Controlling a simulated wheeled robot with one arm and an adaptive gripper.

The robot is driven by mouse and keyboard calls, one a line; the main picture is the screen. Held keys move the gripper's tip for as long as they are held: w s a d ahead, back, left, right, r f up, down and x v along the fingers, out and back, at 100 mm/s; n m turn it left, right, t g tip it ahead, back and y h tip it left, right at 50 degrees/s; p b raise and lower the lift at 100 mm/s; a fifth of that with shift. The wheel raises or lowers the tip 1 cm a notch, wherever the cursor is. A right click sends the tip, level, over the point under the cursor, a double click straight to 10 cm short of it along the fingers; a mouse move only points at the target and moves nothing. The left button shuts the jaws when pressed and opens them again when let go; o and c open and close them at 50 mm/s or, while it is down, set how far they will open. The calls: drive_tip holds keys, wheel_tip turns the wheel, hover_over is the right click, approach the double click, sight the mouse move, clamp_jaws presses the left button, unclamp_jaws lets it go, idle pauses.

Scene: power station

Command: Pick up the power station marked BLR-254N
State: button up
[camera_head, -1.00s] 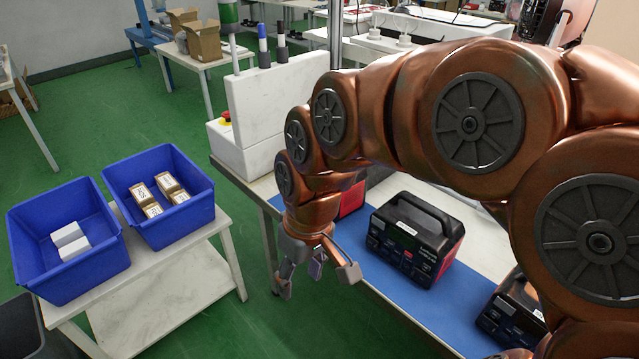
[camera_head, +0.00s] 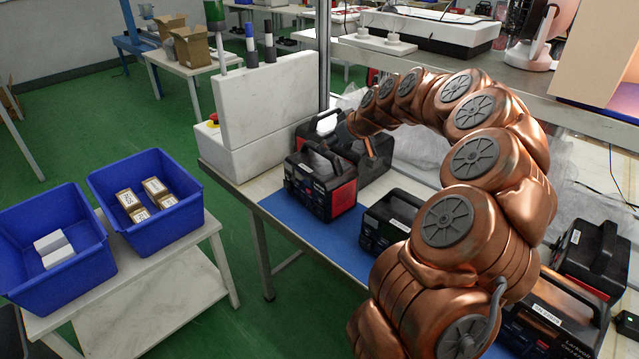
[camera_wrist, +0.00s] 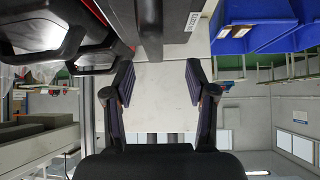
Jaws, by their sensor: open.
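Several black power stations with top handles stand along the bench, their marks too small to read, so I cannot tell which is BLR-254N. One with red sides (camera_head: 320,180) is at the left end of the blue mat. Another (camera_head: 388,222) is to its right, partly hidden by my arm. A larger one (camera_head: 326,122) stands behind. My gripper (camera_wrist: 151,84) is open with nothing between its fingers. In the head view it is mostly hidden behind the arm's end, near the rear power station. In the wrist view, dark handles (camera_wrist: 90,50) lie at upper left and a dark labelled body (camera_wrist: 155,25) is beyond the fingers.
More power stations stand at right (camera_head: 592,258) and front right (camera_head: 550,318). A white box-like machine (camera_head: 265,105) stands at the bench's left end. Two blue bins (camera_head: 148,205) sit on a side table. A raised shelf (camera_head: 590,118) runs behind the bench.

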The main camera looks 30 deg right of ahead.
drive_tip(key=shift+w+d+f, duration=0.2)
drive_tip(key=shift+d, duration=0.05)
drive_tip(key=shift+p+x, duration=0.35)
drive_tip(key=shift+x, duration=0.7)
drive_tip(key=shift+w+f+p, duration=0.35)
drive_tip(key=shift+w+p, duration=0.1)
drive_tip(key=shift+w, duration=0.3)
drive_tip(key=shift+p+x, duration=0.55)
drive_tip(key=shift+x, duration=1.25)
clamp_jaws()
drive_tip(key=shift+r, duration=0.1)
